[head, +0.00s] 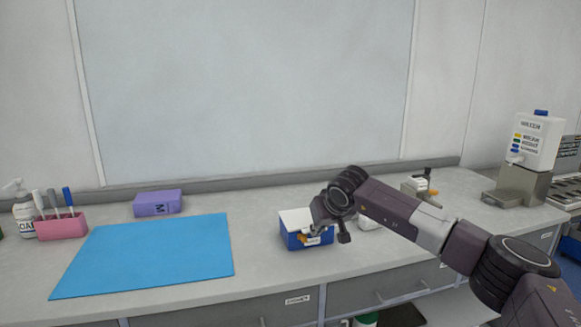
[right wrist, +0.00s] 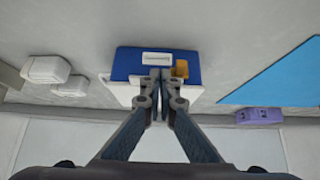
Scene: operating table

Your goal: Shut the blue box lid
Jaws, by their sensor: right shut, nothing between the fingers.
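The blue box (head: 291,240) stands on the counter, with a white panel (head: 293,217) showing at its top and back. In the right wrist view the box's blue front (right wrist: 128,62) carries a white label, and white parts show on both sides of my fingers. I cannot tell exactly how far the lid is raised. A small orange item (right wrist: 181,69) shows at the box. My right gripper (head: 318,232) is shut and empty, its fingertips (right wrist: 161,72) over the middle of the box; contact is unclear. My left gripper is out of view.
A blue mat (head: 150,255) lies left of the box, with a purple box (head: 158,203) behind it. A pink holder (head: 61,226) and soap bottle (head: 25,215) stand far left. A dispenser (head: 537,140) stands far right. Bare counter lies between mat and box.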

